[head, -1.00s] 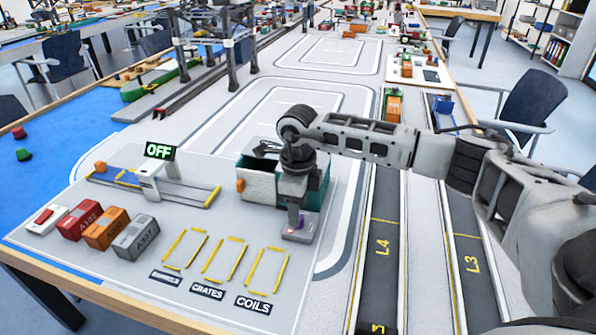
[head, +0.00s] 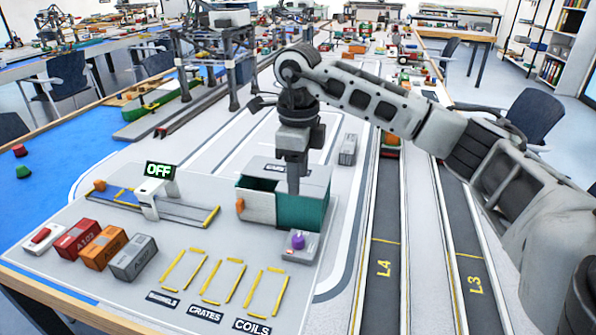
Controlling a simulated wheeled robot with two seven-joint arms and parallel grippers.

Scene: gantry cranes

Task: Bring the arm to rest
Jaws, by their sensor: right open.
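My right arm comes in from the right and reaches over the table. My right gripper (head: 293,188) points down and is open, with nothing seen between its fingers. My left gripper is not in view.
Red, orange and grey containers (head: 133,258) stand at the board's left. Yellow-marked bays (head: 224,283) are empty. Dark lanes L4 (head: 384,268) and L3 run at the right. A crane (head: 205,60) stands behind.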

